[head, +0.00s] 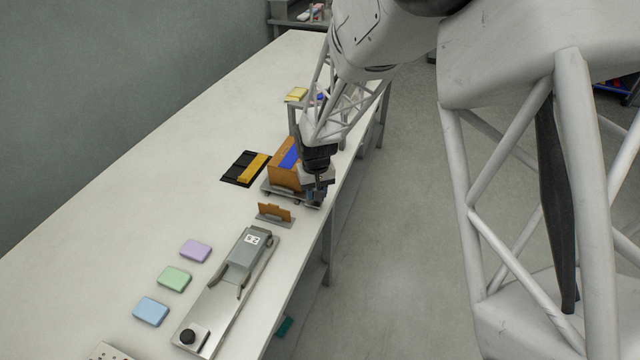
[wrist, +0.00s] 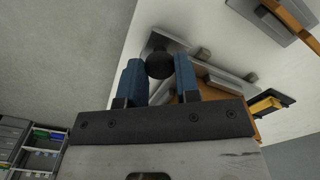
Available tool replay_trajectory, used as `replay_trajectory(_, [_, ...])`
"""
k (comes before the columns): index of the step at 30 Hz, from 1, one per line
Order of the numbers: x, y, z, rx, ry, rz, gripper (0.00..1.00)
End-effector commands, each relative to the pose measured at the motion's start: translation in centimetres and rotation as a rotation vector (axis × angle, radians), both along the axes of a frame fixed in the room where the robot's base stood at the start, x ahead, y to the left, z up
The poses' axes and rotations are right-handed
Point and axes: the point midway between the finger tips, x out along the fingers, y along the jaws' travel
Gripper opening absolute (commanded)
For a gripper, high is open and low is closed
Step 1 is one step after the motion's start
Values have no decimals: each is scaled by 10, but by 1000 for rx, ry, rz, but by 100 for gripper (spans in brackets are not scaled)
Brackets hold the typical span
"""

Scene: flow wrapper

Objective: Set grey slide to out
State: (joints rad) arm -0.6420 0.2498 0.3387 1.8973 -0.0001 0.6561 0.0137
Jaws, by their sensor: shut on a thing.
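My gripper (head: 317,196), with blue fingers in the wrist view (wrist: 159,76), is shut on a dark round knob (wrist: 159,65). The knob sits at the end of a grey slide (wrist: 160,42), close to the table's right edge. In the head view my gripper hides the knob and most of this end of the slide. A grey base (head: 268,187) shows beside it, under an orange-brown box (head: 282,178) with a blue thing (head: 290,157) in it. How far the slide is out cannot be told.
A brown upright plate (head: 274,211) on a grey foot stands nearer. A long metal fixture (head: 218,303) with a grey block (head: 246,250) and black knob (head: 187,337) lies in front. Purple (head: 196,250), green (head: 174,279) and blue (head: 151,311) blocks lie left. A black tray (head: 239,164) holds a yellow bar.

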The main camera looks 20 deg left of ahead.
Motion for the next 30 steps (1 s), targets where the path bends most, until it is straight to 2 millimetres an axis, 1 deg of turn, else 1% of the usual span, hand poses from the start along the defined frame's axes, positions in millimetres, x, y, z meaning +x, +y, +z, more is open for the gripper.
replay_trajectory(4, [-5,0,0,0,0,1,0])
replay_trajectory(13, [-7,0,0,-1,3,1,0])
replay_trajectory(14, [-7,0,0,-1,3,1,32])
replay_trajectory(18, [-7,0,0,0,2,1,53])
replay_trajectory(19, [-6,0,0,-1,2,1,56])
replay_trajectory(30, [-5,0,3,0,0,0,56])
